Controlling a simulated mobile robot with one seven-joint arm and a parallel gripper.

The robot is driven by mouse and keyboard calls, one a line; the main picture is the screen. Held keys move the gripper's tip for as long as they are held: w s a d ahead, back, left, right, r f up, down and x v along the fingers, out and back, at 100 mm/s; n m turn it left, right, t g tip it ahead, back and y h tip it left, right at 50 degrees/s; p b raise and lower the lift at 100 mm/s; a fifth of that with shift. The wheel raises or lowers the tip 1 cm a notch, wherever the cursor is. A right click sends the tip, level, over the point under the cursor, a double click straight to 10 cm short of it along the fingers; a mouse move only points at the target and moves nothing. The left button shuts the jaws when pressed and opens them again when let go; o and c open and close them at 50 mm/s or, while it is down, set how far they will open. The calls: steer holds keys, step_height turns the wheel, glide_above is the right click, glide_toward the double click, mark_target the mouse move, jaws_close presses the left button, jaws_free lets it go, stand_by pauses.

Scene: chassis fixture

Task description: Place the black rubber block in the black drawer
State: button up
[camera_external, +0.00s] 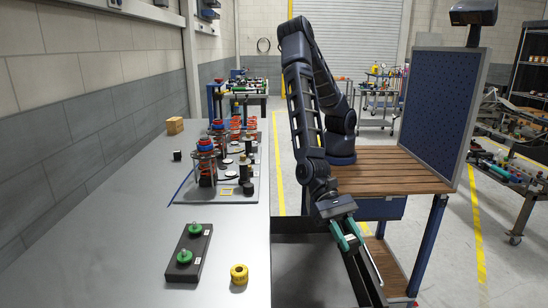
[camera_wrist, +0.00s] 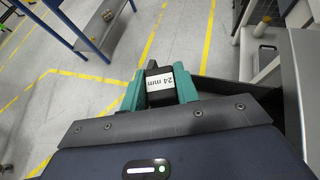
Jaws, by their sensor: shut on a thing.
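My gripper (camera_external: 346,236) has teal fingers and points down to the right of the grey workbench. In the wrist view my gripper (camera_wrist: 160,90) is shut on the black rubber block (camera_wrist: 158,71), which carries a white "24 mm" label. The black drawer (camera_external: 300,268) appears as a dark open box on the right side of the workbench. My gripper is at its right side in that view. In the wrist view a dark drawer wall (camera_wrist: 228,87) runs right of the fingers.
A wooden-topped cart (camera_external: 390,178) with a blue pegboard stands to the right. Open floor lies beyond.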

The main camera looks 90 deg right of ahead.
step_height(320, 180, down, 18)
steer(key=shift+r, duration=0.2)
stand_by(0.4)
steer(key=shift+f, duration=0.1)
steer(key=o, duration=1)
steer(key=shift+c, duration=0.2)
steer(key=v, duration=1.2)
